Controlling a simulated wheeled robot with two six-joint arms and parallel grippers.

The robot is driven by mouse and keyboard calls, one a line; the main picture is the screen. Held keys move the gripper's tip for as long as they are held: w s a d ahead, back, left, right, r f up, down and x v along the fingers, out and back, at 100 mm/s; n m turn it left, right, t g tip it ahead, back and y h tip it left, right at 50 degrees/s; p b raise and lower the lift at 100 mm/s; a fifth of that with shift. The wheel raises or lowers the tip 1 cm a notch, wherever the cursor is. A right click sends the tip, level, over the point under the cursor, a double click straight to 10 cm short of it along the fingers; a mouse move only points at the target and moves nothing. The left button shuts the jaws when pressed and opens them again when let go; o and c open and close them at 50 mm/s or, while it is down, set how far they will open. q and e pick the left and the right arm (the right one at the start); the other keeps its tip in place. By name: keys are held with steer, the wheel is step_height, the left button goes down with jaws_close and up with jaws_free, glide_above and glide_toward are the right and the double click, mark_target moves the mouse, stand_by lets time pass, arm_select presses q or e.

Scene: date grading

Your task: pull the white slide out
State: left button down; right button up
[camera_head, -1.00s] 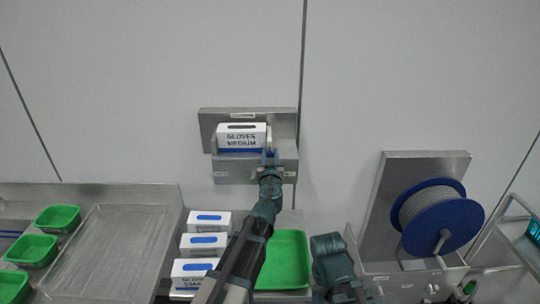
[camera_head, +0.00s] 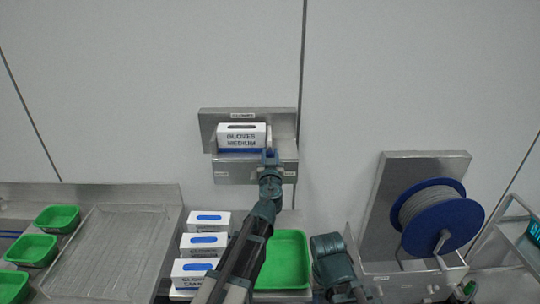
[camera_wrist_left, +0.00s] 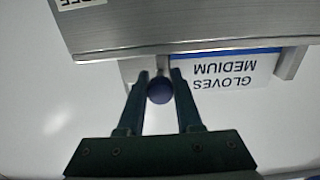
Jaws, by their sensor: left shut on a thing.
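My left gripper (camera_head: 269,157) is at the front of a steel wall holder (camera_head: 228,171) in the head view. In the left wrist view its fingers (camera_wrist_left: 160,78) are closed around a round dark blue knob (camera_wrist_left: 160,92). A short stem runs from the knob toward the holder. A white piece (camera_wrist_left: 131,70), seemingly the white slide, shows beside the stem, mostly hidden by the steel edge and a finger. A white box marked GLOVES MEDIUM (camera_head: 241,136) stands in the holder beside it. Of my right arm only a teal link shows; its fingertips are not seen.
Below are several white glove boxes (camera_head: 203,245), an empty green tray (camera_head: 286,258) and a clear shallow tray (camera_head: 110,250). A blue reel (camera_head: 441,217) stands at right, with a trolley (camera_head: 522,240) at the edge. The wall above is clear.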

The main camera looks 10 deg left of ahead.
arm_select(q)
steer(key=d, duration=0.3)
steer(key=w+d, duration=0.1)
steer(key=d, duration=0.2)
steer(key=shift+w, duration=0.1)
steer(key=c, duration=0.6)
jaws_free()
